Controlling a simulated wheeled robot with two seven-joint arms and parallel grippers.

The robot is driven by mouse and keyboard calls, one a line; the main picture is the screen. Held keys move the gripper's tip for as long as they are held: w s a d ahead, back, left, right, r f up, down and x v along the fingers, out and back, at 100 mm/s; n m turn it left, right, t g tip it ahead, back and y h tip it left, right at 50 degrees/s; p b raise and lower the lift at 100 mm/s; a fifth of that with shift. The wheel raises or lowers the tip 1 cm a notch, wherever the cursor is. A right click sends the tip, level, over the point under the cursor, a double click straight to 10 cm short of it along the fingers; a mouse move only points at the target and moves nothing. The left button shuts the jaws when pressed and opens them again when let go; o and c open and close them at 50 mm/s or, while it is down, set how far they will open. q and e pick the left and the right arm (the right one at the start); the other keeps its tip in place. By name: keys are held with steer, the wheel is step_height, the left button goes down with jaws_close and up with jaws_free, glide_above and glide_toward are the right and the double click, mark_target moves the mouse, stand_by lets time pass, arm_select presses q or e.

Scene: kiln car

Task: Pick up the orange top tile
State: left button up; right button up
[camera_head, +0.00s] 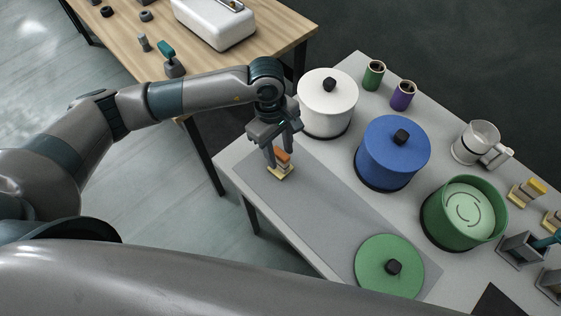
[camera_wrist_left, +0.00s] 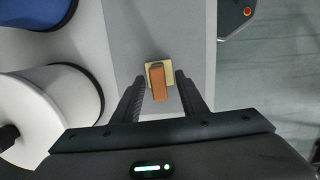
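The orange top tile (camera_head: 282,156) stands on a pale yellow tile base (camera_head: 281,173) on the grey mat (camera_head: 330,216). In the left wrist view the orange tile (camera_wrist_left: 158,82) sits over the yellow base (camera_wrist_left: 171,75), between and slightly beyond the finger tips. My left gripper (camera_head: 279,160) points down over it, with its fingers apart on either side. In the left wrist view a gap shows between the left gripper's (camera_wrist_left: 161,83) fingers and the tile. I see no right gripper in either view.
A white lidded pot (camera_head: 327,108) stands close behind the left gripper. A blue pot (camera_head: 390,157), a green open pot (camera_head: 436,222), and a green lid (camera_head: 386,270) are to the right. The mat's middle is clear.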

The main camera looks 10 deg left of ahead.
mark_target(282, 162)
arm_select(q)
steer(key=shift+d+f+p, duration=0.15)
steer(key=shift+f+p, duration=0.7)
steer(key=shift+p, duration=0.25)
step_height(282, 162, down, 2)
steer(key=shift+d+f+p, duration=0.1)
steer(key=shift+p, duration=0.45)
steer(key=shift+d+f, duration=0.1)
steer(key=shift+f, duration=0.5)
jaws_close()
